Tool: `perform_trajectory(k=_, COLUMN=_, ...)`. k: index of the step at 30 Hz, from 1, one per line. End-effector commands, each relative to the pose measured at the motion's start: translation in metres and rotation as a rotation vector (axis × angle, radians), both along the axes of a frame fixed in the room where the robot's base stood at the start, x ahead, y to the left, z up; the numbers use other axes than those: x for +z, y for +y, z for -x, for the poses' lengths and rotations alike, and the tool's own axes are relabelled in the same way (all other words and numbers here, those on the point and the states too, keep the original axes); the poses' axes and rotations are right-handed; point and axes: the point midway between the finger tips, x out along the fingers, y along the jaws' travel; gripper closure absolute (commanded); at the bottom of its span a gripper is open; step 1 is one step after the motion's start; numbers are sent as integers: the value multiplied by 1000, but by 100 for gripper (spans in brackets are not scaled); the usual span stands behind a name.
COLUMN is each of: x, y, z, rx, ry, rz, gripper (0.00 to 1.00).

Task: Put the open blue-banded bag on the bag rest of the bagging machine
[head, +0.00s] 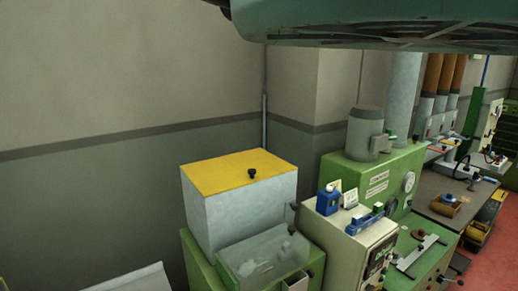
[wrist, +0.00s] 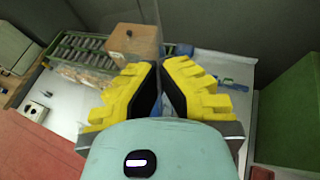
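My gripper (wrist: 160,66) has yellow ribbed fingers with dark inner pads in the wrist view. A narrow gap shows between the fingertips, and I see nothing held there. Beyond the fingers, a pale table (wrist: 213,65) carries some clear bags (wrist: 85,76) at its left and a blue item (wrist: 225,80) at its right, partly hidden by the right finger. I cannot tell which bag has a blue band or is open. The bagging machine and its bag rest cannot be made out for sure in either view.
A cardboard-brown box (wrist: 134,42) and a green rack (wrist: 82,45) stand on the table. A green block (wrist: 290,115) is at the right. The head view shows a yellow-lidded bin (head: 240,205), a cream control box (head: 340,232) and a green machine (head: 375,175). Red floor (head: 487,258) lies right.

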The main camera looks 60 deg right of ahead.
Motion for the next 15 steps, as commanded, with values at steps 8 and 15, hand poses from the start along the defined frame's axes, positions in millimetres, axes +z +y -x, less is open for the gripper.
perform_trajectory(k=8, x=34, y=1, z=0, rx=1, ry=0, rz=-2, gripper=100)
perform_trajectory(k=15, x=33, y=0, z=0, rx=-1, ry=0, rz=-3, gripper=100)
